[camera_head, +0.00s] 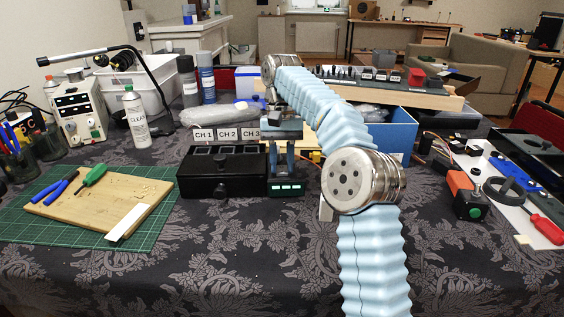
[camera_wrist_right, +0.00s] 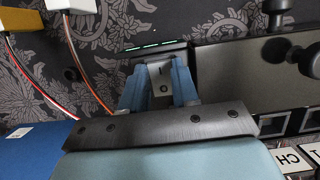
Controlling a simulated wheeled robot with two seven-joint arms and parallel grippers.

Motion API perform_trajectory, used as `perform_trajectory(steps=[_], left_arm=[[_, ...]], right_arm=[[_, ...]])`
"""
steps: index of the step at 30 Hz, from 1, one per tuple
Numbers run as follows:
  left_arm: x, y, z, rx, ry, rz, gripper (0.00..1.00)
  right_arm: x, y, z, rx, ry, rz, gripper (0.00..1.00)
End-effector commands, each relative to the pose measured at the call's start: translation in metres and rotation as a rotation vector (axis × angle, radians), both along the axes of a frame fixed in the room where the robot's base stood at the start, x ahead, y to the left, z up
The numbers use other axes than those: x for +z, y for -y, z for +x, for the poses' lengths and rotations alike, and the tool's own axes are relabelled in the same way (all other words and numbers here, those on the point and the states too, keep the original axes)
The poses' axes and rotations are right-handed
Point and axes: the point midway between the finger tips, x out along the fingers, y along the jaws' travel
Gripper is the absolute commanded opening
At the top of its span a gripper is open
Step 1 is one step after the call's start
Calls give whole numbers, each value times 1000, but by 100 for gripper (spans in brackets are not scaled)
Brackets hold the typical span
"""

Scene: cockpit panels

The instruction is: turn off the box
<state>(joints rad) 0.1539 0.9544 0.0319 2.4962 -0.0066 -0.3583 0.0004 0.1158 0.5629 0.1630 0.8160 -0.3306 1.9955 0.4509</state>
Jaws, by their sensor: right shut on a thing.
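A black box (camera_head: 222,178) with a round knob on its front stands at mid-table, with CH1, CH2 and CH3 labels above it. At its right end is a dark unit with a lit green display (camera_head: 286,188). The display shows as a thin green strip in the right wrist view (camera_wrist_right: 156,46). My right gripper (camera_head: 283,170) points down at this unit. In the wrist view, its blue fingers (camera_wrist_right: 160,82) are shut on a grey switch (camera_wrist_right: 161,72) marked I and O. The switch is hidden by the fingers in the head view. My left gripper is not in view.
A wooden board (camera_head: 72,207) with tools lies on a green mat (camera_head: 22,238) at the left. A blue bin (camera_head: 398,132) stands behind my right arm. A box with a green button (camera_head: 468,200) is at the right. The front cloth is clear.

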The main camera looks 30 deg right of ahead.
Motion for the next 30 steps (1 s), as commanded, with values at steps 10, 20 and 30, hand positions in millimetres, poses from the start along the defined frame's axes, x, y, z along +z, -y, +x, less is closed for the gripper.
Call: perform_trajectory(steps=[10,20,30], left_arm=[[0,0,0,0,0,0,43],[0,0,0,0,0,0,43],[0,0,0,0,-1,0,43]], right_arm=[[1,0,0,-1,4,-1,40],[1,0,-3,-1,53,-28,40],[7,-3,-14,-3,238,-123,40]])
